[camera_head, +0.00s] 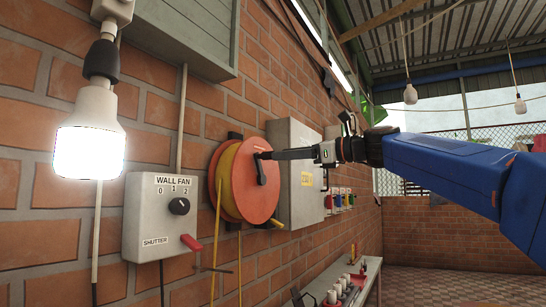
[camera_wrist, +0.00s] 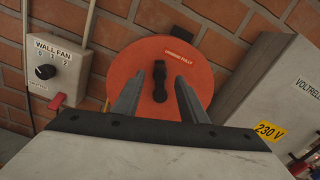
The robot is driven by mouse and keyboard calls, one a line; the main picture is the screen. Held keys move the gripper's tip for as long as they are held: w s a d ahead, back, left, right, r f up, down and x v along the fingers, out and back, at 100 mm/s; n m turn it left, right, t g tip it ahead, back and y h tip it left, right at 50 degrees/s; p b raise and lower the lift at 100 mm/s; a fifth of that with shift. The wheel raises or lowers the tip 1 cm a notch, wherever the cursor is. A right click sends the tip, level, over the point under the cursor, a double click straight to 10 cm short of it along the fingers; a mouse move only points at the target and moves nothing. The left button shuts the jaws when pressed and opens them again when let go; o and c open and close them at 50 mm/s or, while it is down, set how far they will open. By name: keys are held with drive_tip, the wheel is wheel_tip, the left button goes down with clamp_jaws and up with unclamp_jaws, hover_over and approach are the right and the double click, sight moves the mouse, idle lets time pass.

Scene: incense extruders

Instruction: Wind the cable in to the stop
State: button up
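An orange cable reel (camera_head: 242,181) with yellow cable wound on it is mounted on the brick wall. Its yellow cable (camera_head: 216,240) hangs down below the reel. A black crank handle (camera_head: 261,168) sits on the reel's face; in the wrist view the handle (camera_wrist: 159,82) points up from the hub. My gripper (camera_head: 262,156) reaches in from the right at the handle in the head view. In the wrist view my gripper (camera_wrist: 157,82) is open, with one finger on each side of the handle and gaps between. The cable's lower end and any stop are not clear.
A wall fan control box (camera_head: 160,215) with a knob and red shutter lever is left of the reel. A grey electrical cabinet (camera_head: 297,150) stands close on the right. A lit bulb (camera_head: 90,140) hangs at front left. A bench (camera_head: 365,280) with small items is below right.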

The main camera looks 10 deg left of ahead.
drive_tip(key=shift+x, duration=2.45)
drive_tip(key=shift+c, duration=0.6)
clamp_jaws()
